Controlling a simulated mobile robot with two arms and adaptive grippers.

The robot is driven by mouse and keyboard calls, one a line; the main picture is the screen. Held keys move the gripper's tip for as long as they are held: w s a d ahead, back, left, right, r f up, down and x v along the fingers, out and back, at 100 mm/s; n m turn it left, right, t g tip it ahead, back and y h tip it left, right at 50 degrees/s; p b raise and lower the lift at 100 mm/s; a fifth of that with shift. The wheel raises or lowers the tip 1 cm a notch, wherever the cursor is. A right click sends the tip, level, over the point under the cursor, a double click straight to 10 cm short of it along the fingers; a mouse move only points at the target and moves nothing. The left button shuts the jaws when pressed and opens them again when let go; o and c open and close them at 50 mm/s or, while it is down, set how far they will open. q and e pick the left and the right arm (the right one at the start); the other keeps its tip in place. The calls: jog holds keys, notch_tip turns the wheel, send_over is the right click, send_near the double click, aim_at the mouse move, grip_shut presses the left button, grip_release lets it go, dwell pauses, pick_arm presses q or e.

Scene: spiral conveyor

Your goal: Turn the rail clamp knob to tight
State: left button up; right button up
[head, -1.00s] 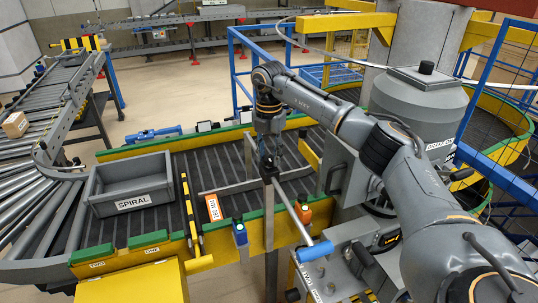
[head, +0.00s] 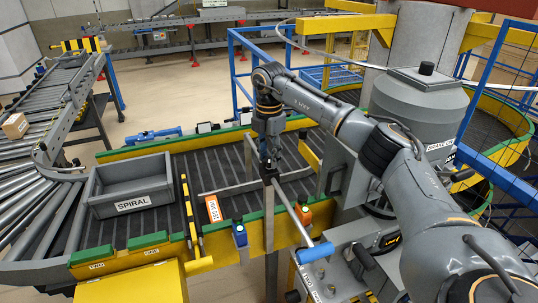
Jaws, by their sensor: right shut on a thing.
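My right gripper (head: 269,156) points straight down over the conveyor's near side. Its fingers are shut around the rail clamp knob at the top of a grey upright post (head: 271,230). The knob is small and mostly hidden by the fingers, so its turn position cannot be read. A dark clamp block (head: 268,172) sits just below the fingertips, where the guide rail (head: 228,188) meets the post. My left gripper is not in view.
A grey tote marked SPIRAL (head: 133,204) sits on the belt at left. A blue-handled lever (head: 315,252), an orange device (head: 304,213) and a blue device (head: 240,235) are close to the post.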

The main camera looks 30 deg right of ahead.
aim_at(269, 158)
jog(key=shift+r, duration=0.1)
jog(key=o, duration=1.1)
jog(key=shift+o, duration=0.2)
notch_tip(269, 158, up, 12)
